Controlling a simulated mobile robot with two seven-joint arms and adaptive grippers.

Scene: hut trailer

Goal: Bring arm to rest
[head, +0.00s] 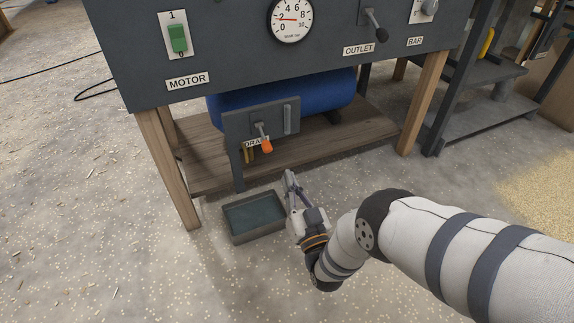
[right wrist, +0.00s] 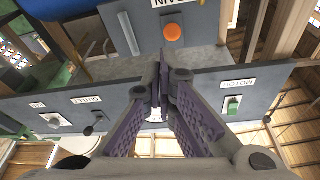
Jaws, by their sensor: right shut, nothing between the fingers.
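My right gripper (head: 290,180) is in the middle of the head view, its arm coming in from the right. It is above the floor, in front of the compressor stand and beside the right end of the grey tray. In the right wrist view my right gripper (right wrist: 160,62) is shut, with its fingertips together and nothing held. The orange drain knob (head: 267,146) is up and left of the fingertips in the head view and apart from them. It also shows in the right wrist view (right wrist: 173,32), where the panel appears upside down. My left gripper is not in view.
A grey tray (head: 242,239) with dark liquid lies on the floor. Behind it are a drain panel (head: 284,105), blue tank (head: 345,90) and wooden shelf (head: 372,128). The control panel (head: 235,60) overhangs them. The floor at left is mostly clear. A dark rack stands right.

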